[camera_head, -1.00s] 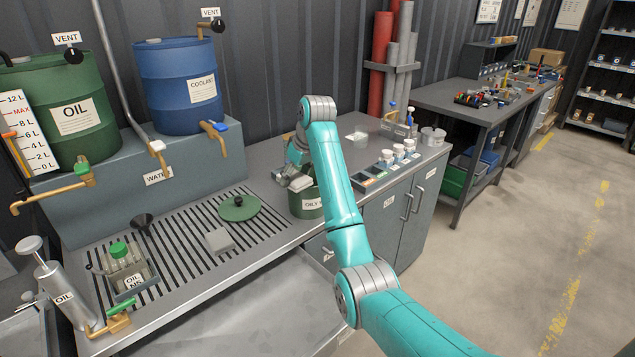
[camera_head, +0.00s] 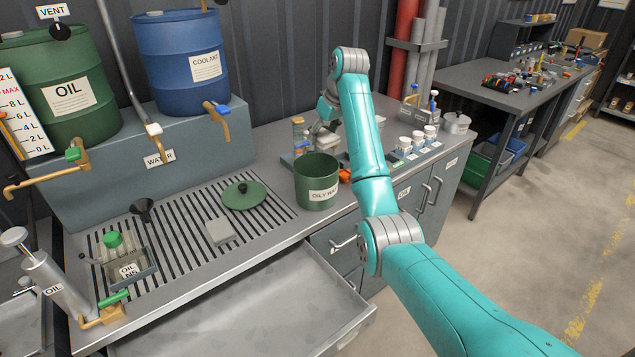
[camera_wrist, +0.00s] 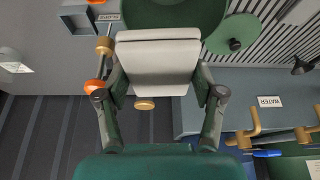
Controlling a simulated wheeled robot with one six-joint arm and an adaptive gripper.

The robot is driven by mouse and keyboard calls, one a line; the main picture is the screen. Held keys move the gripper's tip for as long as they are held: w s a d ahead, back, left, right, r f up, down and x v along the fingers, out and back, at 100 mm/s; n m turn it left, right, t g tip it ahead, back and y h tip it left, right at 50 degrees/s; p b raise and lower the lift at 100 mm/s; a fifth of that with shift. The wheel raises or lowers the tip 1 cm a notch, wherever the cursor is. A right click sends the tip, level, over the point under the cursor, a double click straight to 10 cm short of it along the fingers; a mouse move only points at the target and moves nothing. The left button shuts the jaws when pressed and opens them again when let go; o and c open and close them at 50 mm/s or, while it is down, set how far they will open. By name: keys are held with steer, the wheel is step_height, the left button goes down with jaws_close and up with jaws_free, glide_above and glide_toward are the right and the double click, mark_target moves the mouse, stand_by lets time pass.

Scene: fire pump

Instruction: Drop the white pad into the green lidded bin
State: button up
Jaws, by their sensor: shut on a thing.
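The white pad (camera_wrist: 158,65) is held between the two fingers of my gripper (camera_wrist: 160,88) in the wrist view. In the head view my gripper (camera_head: 326,122) is behind the bin, partly covered by my arm. The green bin (camera_head: 317,190), with a label on its front, stands open on the counter. Its rim and inside also show at the top of the wrist view (camera_wrist: 165,14), just beyond the pad. The green lid (camera_head: 243,195) with a dark knob lies off the bin, on the slatted drain. The pad appears outside the bin opening.
A grey block (camera_head: 220,232) lies on the drain near the lid. Small jars (camera_head: 298,128) stand behind the bin, and white-topped cups (camera_head: 418,138) stand to its right. An open drawer (camera_head: 245,315) juts out below the counter. Blue and green drums stand back left.

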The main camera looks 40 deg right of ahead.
steer(key=shift+f, duration=1.3)
steer(key=o, duration=1.1)
steer(key=shift+a, duration=0.1)
step_height(320, 180, up, 10)
